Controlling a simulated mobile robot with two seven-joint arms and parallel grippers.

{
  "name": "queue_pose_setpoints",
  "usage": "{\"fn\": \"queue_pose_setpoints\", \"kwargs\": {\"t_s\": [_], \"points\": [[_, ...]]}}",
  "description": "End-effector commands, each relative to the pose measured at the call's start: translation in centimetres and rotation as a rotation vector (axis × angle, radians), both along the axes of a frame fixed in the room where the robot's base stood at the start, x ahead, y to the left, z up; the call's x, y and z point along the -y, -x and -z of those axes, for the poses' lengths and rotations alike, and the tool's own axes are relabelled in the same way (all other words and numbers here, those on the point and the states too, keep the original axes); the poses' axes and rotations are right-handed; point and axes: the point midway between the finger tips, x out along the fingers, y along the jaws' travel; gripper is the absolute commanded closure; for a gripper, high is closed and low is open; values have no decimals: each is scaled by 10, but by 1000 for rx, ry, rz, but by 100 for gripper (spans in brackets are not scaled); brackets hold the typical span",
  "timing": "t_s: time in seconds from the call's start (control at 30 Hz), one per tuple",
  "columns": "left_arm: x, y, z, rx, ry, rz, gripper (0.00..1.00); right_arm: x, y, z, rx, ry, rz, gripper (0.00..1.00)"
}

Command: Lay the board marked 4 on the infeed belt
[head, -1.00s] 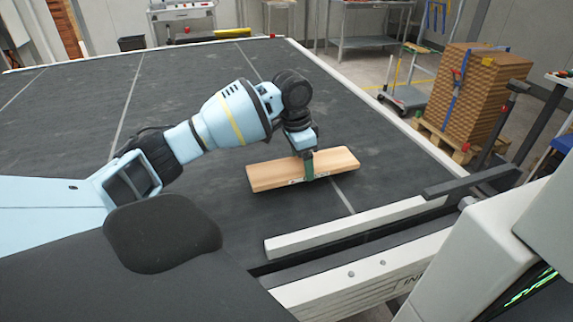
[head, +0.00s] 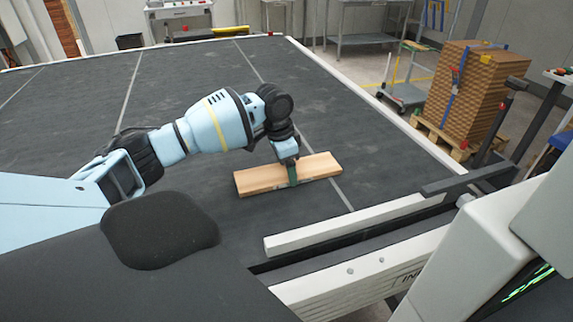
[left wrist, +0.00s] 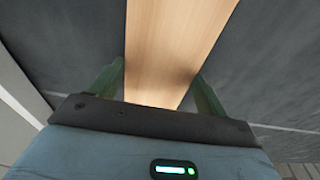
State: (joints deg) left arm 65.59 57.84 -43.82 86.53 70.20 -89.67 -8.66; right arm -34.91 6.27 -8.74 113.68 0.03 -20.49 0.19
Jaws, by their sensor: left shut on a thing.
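A light wooden board (head: 262,180) is on or just above the wide dark belt (head: 200,110), long side roughly across the picture. I cannot tell if it touches the belt. No number shows on the board's visible faces. My left gripper (head: 292,178) is shut on the board near its middle, from above. In the left wrist view the board (left wrist: 172,35) runs between the two greenish fingers (left wrist: 160,78), one on each side. My right gripper is not in view.
A white rail (head: 350,226) and a white frame with partly hidden lettering (head: 375,275) edge the belt at the front. A white machine housing (head: 480,250) stands at the right. A brown stack on a pallet (head: 465,95) is beyond the belt. The belt around the board is clear.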

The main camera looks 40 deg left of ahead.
Motion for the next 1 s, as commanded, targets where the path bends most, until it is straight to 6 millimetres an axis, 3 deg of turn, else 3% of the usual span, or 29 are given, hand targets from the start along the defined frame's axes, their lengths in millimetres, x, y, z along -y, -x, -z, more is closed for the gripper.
{"fn": "queue_pose_setpoints", "kwargs": {"t_s": [0.2, 0.23, 0.37, 0.73, 1.0], "points": [[0, 0, 2, 2, 1, 0, 53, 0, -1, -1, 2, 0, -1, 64], [0, 0, 2, 1, 0, 0, 20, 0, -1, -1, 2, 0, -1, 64], [0, 0, 2, 1, 0, 0, 3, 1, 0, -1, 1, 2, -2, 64], [0, 0, -1, 0, -1, 0, 2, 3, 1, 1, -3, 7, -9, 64], [-3, 5, -45, 6, 1, 1, 2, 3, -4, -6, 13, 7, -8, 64]]}}
